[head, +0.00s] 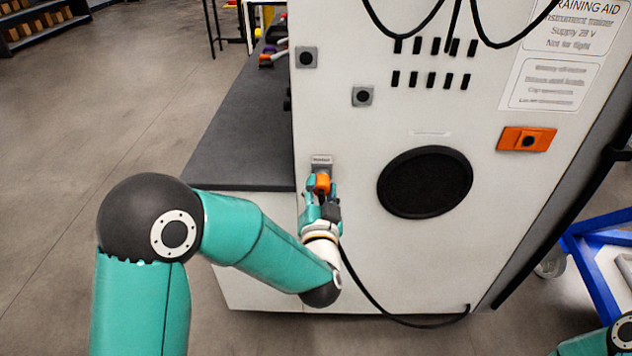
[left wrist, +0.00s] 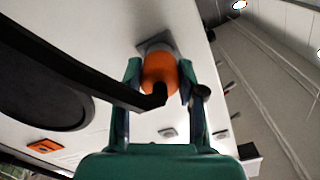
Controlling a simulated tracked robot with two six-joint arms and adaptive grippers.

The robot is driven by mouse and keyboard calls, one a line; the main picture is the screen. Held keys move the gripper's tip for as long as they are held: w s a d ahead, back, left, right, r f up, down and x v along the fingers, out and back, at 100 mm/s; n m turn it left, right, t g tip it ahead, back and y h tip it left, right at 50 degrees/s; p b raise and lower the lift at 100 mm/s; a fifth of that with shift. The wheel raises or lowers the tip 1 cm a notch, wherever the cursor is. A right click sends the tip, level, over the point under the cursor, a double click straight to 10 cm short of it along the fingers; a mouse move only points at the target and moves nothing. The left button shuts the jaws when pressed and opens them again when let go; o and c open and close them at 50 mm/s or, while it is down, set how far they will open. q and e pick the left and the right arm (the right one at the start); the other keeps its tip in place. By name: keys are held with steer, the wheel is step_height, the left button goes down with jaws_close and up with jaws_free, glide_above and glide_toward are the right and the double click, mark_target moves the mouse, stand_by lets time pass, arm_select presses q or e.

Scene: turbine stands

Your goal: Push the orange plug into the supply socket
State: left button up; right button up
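The orange plug (head: 322,183) is between the fingers of my left gripper (head: 321,190), at the lower left of the white panel. In the left wrist view the orange plug (left wrist: 158,72) has a green finger close on each side, and the gripper (left wrist: 160,85) looks shut on it. The plug's front end is at the grey supply socket (head: 321,161); the socket also shows behind the plug in the left wrist view (left wrist: 154,42). How deep the plug sits is hidden. My right gripper is out of view.
A black cable (head: 365,290) hangs from the plug and loops to the panel's lower right. A round black grille (head: 425,182) and an orange-plated socket (head: 526,139) are to the right. A dark bench top (head: 240,130) lies left. A blue frame (head: 595,260) stands far right.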

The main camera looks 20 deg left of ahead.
mark_target(322, 192)
arm_select(q)
jaws_close()
steer(key=shift+s, duration=0.1)
steer(key=shift+s+d, duration=0.15)
steer(key=shift+s, duration=0.15)
steer(key=shift+s, duration=0.2)
stand_by(0.3)
steer(key=shift+b+v, duration=0.45)
steer(key=shift+v, duration=1)
steer(key=shift+f, duration=0.1)
